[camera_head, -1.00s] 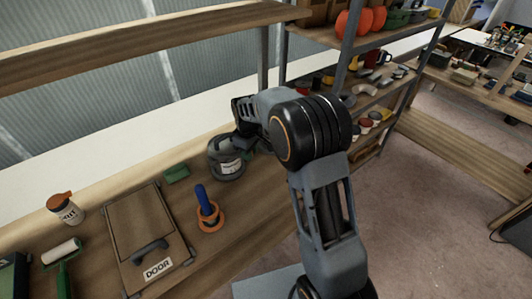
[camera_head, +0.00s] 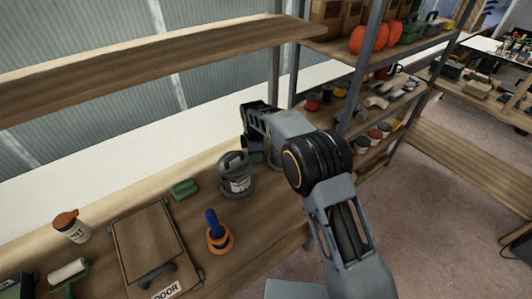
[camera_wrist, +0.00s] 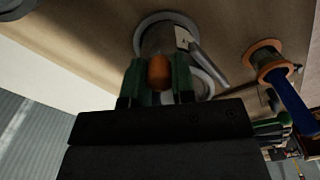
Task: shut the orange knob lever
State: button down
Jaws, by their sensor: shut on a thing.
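The orange knob (camera_wrist: 159,72) shows in the wrist view between the two green fingertips of my gripper (camera_wrist: 158,82). My gripper is shut on it. The lever arm under the knob is mostly hidden by the fingers and the gripper body. In the head view, my wrist (camera_head: 258,122) hangs over the bench just behind a grey lidded pot, and the knob cannot be made out there.
The grey pot (camera_head: 236,182) stands close in front of my gripper. A loaded shelf (camera_head: 372,100) stands at the right.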

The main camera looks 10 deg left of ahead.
jog(key=shift+w+a, duration=0.1)
dwell(0.4)
jog(key=c, duration=0.9)
grip_release()
jog(key=shift+c, duration=0.2)
jog(key=shift+r, duration=0.1)
notch_tip(320, 180, up, 14)
jog(key=shift+b, duration=0.45)
jog(key=shift+f, duration=0.2)
